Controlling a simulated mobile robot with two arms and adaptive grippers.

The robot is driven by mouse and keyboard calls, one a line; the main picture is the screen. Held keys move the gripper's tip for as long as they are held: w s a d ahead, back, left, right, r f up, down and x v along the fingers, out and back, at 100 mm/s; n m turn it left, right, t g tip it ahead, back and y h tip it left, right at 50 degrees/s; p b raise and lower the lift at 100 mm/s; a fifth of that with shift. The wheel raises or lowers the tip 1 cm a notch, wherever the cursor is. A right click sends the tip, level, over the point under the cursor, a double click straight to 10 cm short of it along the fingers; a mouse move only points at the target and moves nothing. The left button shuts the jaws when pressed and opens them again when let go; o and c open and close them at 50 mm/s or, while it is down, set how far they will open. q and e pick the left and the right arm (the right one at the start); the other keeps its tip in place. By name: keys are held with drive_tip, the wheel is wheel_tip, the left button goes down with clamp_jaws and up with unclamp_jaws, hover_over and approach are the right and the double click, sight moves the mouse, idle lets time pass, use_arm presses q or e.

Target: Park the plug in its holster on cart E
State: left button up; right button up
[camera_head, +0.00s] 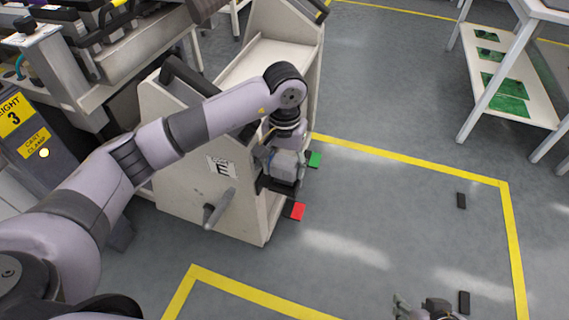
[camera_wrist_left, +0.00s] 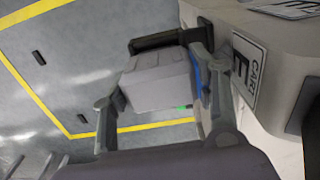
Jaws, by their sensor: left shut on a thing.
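Cart E (camera_head: 180,175) is a beige trolley with an "E" label; its side and label (camera_wrist_left: 245,70) fill the right of the left wrist view. My left gripper (camera_head: 283,160) is at the cart's right end, shut on the grey boxy plug (camera_wrist_left: 155,82). The plug also shows in the head view (camera_head: 286,166). A black bracket, seemingly the holster (camera_wrist_left: 165,41), sticks out from the cart just beyond the plug. The plug appears close to it; I cannot tell whether it is seated. My right gripper (camera_head: 425,308) is partly seen at the bottom edge, its jaws unclear.
A green tab (camera_head: 315,159) and a red tab (camera_head: 296,211) show low beside the cart. Yellow lines (camera_head: 420,165) mark the floor, which is mostly clear to the right. A white rack (camera_head: 510,90) stands at upper right.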

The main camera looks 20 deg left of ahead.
use_arm(q)
drive_tip(key=shift+f+b, duration=0.4)
use_arm(e)
drive_tip(key=shift+w+a+r+t, duration=0.2)
drive_tip(key=shift+w+t, duration=0.15)
drive_tip(key=shift+w, duration=0.2)
drive_tip(key=shift+w+a+r+t, duration=0.2)
drive_tip(key=shift+w+t, duration=0.1)
drive_tip(key=shift+w, duration=0.2)
drive_tip(key=shift+w+a+r+t, duration=0.2)
drive_tip(key=shift+w+t, duration=0.15)
drive_tip(key=shift+w, duration=0.2)
idle(0.6)
use_arm(q)
drive_tip(key=shift+f+b, duration=0.35)
drive_tip(key=shift+f, duration=0.1)
use_arm(e)
drive_tip(key=shift+w+a+r+t+y, duration=0.25)
drive_tip(key=shift+w+r+t, duration=0.3)
drive_tip(key=shift+w, duration=0.3)
drive_tip(key=shift+w+a+r+t+y, duration=0.25)
drive_tip(key=shift+w+r+t, duration=0.25)
drive_tip(key=shift+w, duration=0.3)
idle(0.5)
use_arm(q)
drive_tip(key=o, duration=1.7)
use_arm(e)
drive_tip(key=shift+s, duration=0.1)
use_arm(q)
drive_tip(key=shift+r, duration=4)
